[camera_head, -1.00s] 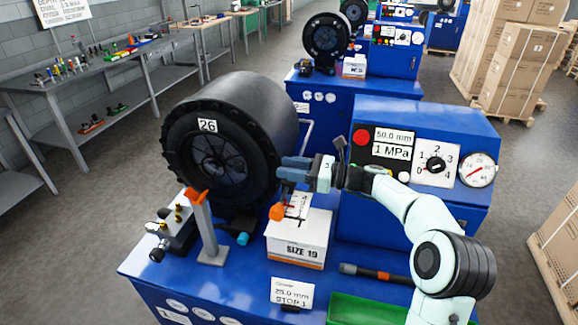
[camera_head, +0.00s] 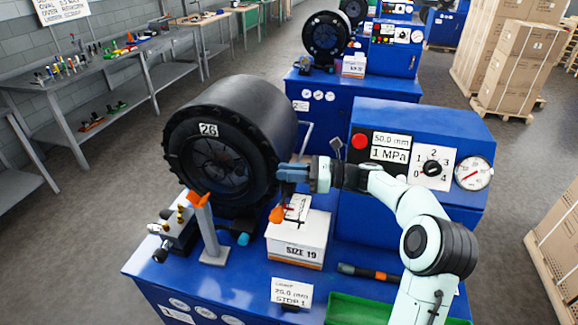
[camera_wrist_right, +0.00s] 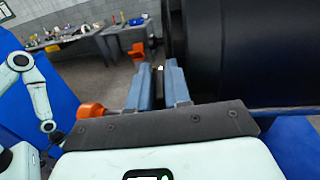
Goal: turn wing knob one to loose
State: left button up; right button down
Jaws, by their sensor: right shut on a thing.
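My right gripper (camera_head: 284,174) is beside the right edge of the black drum marked 26 (camera_head: 218,152). Its blue-grey fingers also show in the right wrist view (camera_wrist_right: 158,84), closed on a narrow dark piece (camera_wrist_right: 160,78) that is mostly hidden. I cannot tell whether this piece is a wing knob. An orange knob (camera_head: 277,213) sits just below and in front of the fingers, apart from them; it shows at the left in the right wrist view (camera_wrist_right: 90,112). Another orange, wing-shaped piece (camera_head: 198,199) tops a grey post. My left gripper is not in view.
A white SIZE 19 box (camera_head: 297,245) stands on the blue bench below the gripper. A control panel with a dial (camera_head: 432,168) is at the right. A black-and-orange tool (camera_head: 371,272) and a green tray (camera_head: 350,307) lie in front. Brass-topped fittings (camera_head: 181,222) are at the left.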

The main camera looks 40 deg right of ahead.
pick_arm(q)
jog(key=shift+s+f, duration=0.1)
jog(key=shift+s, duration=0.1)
pick_arm(e)
jog(key=shift+r, duration=0.1)
jog(key=c, duration=1.2)
grip_release()
jog(key=shift+o, duration=0.2)
jog(key=shift+s+d, duration=0.25)
jog(key=shift+d, duration=0.1)
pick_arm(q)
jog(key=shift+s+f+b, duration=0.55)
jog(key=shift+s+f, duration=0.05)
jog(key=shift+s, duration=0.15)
pick_arm(e)
jog(key=v, duration=1.2)
jog(key=shift+s, duration=0.3)
